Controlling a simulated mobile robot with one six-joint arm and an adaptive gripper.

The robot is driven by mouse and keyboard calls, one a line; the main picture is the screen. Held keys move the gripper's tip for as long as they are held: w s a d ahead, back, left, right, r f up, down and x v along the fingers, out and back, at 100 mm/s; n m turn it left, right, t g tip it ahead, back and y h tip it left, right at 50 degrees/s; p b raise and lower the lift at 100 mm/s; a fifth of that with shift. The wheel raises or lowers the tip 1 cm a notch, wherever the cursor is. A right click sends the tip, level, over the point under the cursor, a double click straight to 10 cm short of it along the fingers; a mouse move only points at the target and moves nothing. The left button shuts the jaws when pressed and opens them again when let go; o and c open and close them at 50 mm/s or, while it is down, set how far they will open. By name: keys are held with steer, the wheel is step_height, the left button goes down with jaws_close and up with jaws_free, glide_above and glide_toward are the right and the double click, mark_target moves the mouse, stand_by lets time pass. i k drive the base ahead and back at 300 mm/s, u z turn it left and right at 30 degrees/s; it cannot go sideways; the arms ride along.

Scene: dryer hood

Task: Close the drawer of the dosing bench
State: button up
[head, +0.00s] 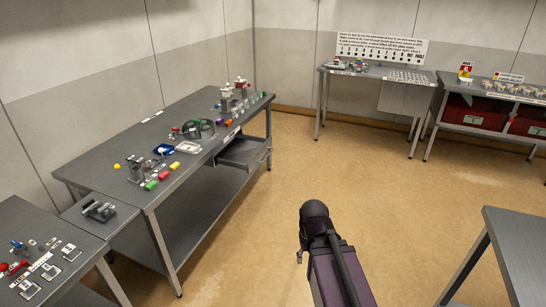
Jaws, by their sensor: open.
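The long grey metal bench (110,153) along the left wall has a grey drawer (247,156) under its top, near its far end. The drawer stands pulled out into the aisle, and its inside shows from above. I take this to be the dosing bench. My gripper (299,257) is mostly hidden behind my own arm at the lower middle. Only a small part of it shows, at the arm's left side. It is over the open floor, well apart from the drawer and nearer to me.
The tan floor between the benches is clear. Small coloured items, trays and a round green-and-grey device (199,129) stand on the long bench. Another bench (25,222) is at the lower left, and a table corner (520,232) juts in at the lower right. Benches line the back.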

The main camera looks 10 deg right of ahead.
mark_target(241, 151)
steer(key=u, duration=0.15)
steer(key=i, duration=0.9)
steer(key=z, duration=0.1)
steer(key=k, duration=0.65)
steer(key=z, duration=0.3)
steer(key=i, duration=0.8)
steer(key=z, duration=0.1)
